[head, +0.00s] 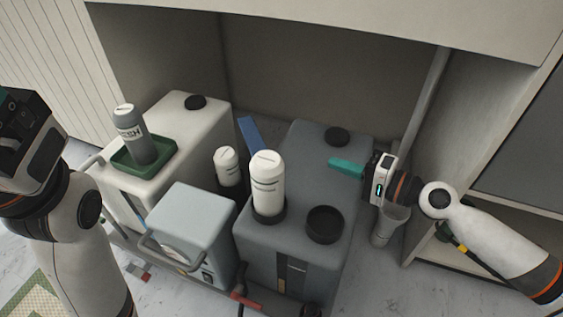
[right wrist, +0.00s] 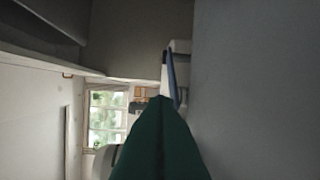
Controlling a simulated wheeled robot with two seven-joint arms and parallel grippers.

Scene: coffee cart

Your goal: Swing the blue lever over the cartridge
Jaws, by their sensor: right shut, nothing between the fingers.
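The blue lever (head: 250,135) stands up as a flat bar behind the white-topped cartridges, between the pale tank and the dark grey tank. In the right wrist view a blue bar (right wrist: 170,75) shows beyond the fingertips. One white cartridge (head: 268,170) stands upright in a dark collar on the grey tank. A smaller white-topped one (head: 227,160) stands left of it; I cannot tell which is the task's. My right gripper (head: 332,164) is shut and empty, above the grey tank and right of the lever, apart from it. My left gripper (head: 12,112) is partly cut off at the left edge.
The grey tank (head: 265,270) carries black caps. The pale tank (head: 190,125) holds a green tray (head: 121,157) with a grey bottle (head: 128,120). A light blue-grey box (head: 190,215) stands in front. A cabinet overhang (head: 400,25) and a pale pipe (head: 428,90) bound the right.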

